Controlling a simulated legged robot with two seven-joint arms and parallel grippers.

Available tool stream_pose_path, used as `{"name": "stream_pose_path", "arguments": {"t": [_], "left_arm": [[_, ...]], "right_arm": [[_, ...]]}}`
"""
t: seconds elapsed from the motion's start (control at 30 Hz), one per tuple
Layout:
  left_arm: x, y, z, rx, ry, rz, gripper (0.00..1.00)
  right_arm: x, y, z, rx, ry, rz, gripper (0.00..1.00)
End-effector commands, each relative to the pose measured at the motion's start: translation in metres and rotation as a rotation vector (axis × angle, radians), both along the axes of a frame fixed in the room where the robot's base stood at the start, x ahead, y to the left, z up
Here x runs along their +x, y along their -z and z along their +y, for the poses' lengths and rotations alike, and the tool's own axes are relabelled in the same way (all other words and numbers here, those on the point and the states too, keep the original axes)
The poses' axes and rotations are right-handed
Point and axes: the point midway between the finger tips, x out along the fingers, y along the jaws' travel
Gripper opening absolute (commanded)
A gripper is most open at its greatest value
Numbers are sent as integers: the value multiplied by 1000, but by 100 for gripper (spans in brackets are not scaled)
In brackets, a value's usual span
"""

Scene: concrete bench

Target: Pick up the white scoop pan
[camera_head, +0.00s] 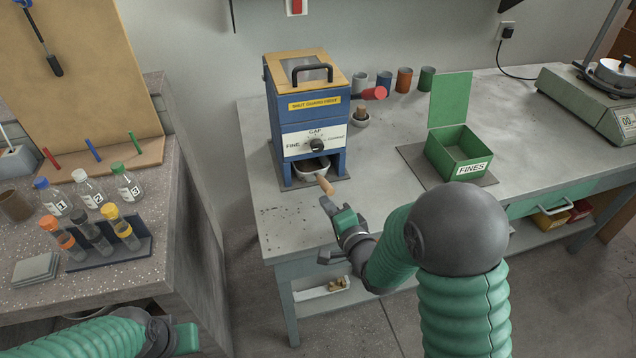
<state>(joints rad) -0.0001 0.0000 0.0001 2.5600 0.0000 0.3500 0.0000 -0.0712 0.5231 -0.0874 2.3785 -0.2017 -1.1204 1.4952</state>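The white scoop pan (309,167) sits in the opening at the bottom of the blue grinder (299,112). Its wooden handle (325,185) sticks out toward the front; the back of the pan is hidden inside. My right gripper (327,231) is just in front of and below the handle's end, fingers spread apart, with nothing seen between them. It looks apart from the handle, though one finger is close. My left gripper (188,338) is low at the bottom left, far from the pan; its fingers are not clear.
A green box (459,153) labelled FINES stands right of the grinder with its lid up. A scale (590,100) bears a white dish at the far right. The left bench holds bottles and a tube rack (110,252).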

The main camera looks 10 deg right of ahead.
Motion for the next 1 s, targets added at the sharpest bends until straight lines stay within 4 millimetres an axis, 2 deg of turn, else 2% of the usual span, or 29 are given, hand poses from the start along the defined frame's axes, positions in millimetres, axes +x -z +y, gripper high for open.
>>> {"name": "stream_pose_path", "arguments": {"t": [0.37, 0.63, 1.0], "left_arm": [[0, 0, 0, 0, 0, 0, 0], [0, 0, 0, 0, 0, 0, 0], [0, -1, 0, 0, 0, 0, 0]], "right_arm": [[0, 0, 0, 0, 0, 0, 0], [0, 0, 0, 0, 0, -1, 32], [1, -2, 1, 0, 0, -2, 32]]}}
